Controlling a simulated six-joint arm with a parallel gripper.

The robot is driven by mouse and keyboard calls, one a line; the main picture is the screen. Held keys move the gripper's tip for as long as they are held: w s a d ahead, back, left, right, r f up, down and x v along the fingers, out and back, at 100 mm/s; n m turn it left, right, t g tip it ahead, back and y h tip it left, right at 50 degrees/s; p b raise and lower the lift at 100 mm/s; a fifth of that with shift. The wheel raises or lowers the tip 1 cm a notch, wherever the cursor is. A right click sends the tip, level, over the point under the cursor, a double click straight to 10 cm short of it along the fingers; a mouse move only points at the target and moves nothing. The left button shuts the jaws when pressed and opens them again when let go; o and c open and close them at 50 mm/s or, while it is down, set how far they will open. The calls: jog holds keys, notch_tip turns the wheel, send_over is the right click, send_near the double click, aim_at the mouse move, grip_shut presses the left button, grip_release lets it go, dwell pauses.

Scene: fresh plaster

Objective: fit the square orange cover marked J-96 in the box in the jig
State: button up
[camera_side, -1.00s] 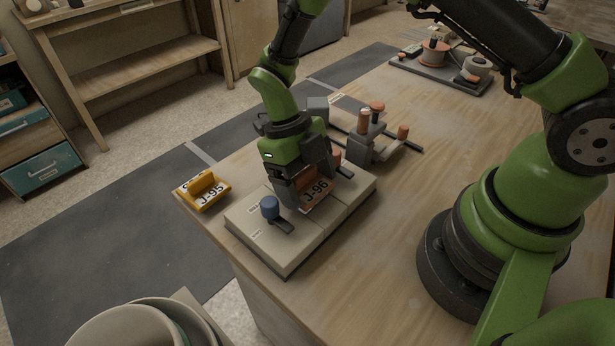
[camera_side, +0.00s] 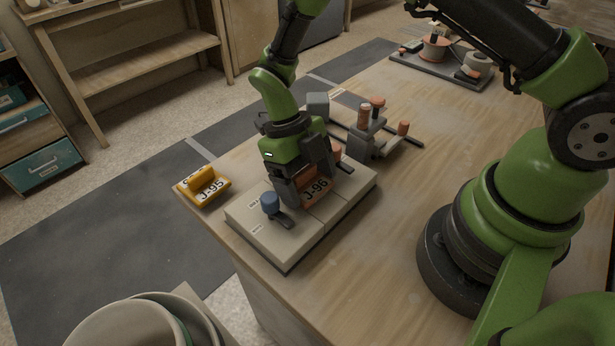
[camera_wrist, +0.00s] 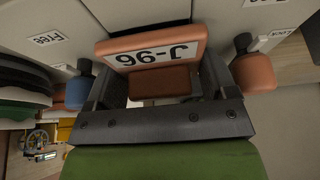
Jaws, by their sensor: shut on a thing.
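The orange cover marked J-96 (camera_side: 317,188) is in my gripper (camera_side: 305,190), at the middle of the pale jig (camera_side: 268,238). In the wrist view the cover (camera_wrist: 180,42) lies across between the fingers, its label upside down. My gripper (camera_wrist: 160,90) is shut on the block-shaped grip of the cover (camera_wrist: 160,80). The box under the cover is hidden, so I cannot tell whether the cover is seated or held just above. A blue-knobbed clamp (camera_side: 270,203) stands at the near left of the jig, and an orange-knobbed one (camera_side: 336,150) at the far side, partly behind my gripper.
A yellow cover marked J-95 (camera_side: 203,187) lies left of the jig near the table edge. A grey fixture with orange knobs (camera_side: 372,135) stands behind the jig, beside a grey block (camera_side: 318,104). The tabletop right of the jig is clear.

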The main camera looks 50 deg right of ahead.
jog(key=shift+f, duration=0.55)
jog(key=o, duration=0.8)
jog(key=shift+o, duration=0.2)
jog(key=shift+d, duration=0.1)
jog(key=shift+c, duration=0.8)
jog(key=shift+r, duration=0.4)
jog(key=shift+o, duration=0.8)
jog(key=shift+r, duration=3.15)
